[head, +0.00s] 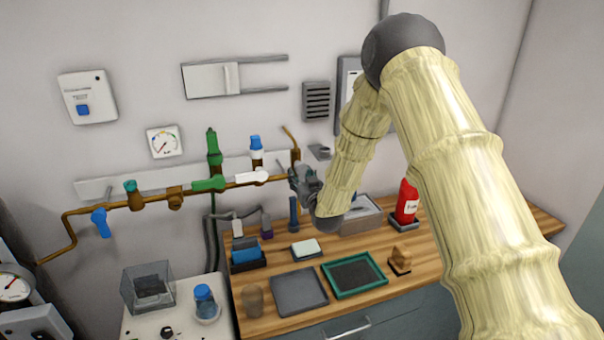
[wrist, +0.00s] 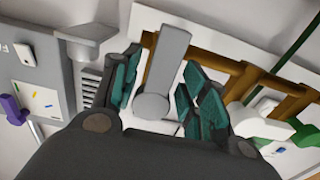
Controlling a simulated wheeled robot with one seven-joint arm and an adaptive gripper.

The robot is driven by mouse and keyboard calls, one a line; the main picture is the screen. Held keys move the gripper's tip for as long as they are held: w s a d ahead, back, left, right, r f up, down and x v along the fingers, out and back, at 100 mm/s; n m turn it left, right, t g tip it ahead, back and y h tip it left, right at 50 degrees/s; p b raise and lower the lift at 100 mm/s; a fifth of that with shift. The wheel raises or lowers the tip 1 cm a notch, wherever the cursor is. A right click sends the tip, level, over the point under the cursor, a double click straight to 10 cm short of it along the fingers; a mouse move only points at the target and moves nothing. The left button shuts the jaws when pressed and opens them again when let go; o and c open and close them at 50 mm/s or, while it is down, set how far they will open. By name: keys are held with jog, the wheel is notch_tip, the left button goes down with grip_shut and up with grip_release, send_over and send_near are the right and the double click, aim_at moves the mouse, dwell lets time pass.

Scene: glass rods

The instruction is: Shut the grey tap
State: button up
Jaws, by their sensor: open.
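The grey tap (wrist: 168,70) shows in the wrist view as a flat grey lever with a round hub at its lower end. It stands between the two teal-padded fingers of my gripper (wrist: 160,84), with a gap visible on the lever's right side. My gripper is open, and I cannot tell if either finger touches the lever. In the head view my gripper (head: 304,184) is at the right end of the brown pipe (head: 232,184) and hides most of the grey tap.
Left along the pipe are a white tap (head: 250,177), a green tap (head: 208,184) and a blue tap (head: 101,222). Below is a wooden bench (head: 440,243) with trays, a red bottle (head: 407,201) and a grey bin (head: 362,222).

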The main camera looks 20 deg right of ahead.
jog(key=shift+w, duration=0.3)
jog(key=shift+d, duration=0.1)
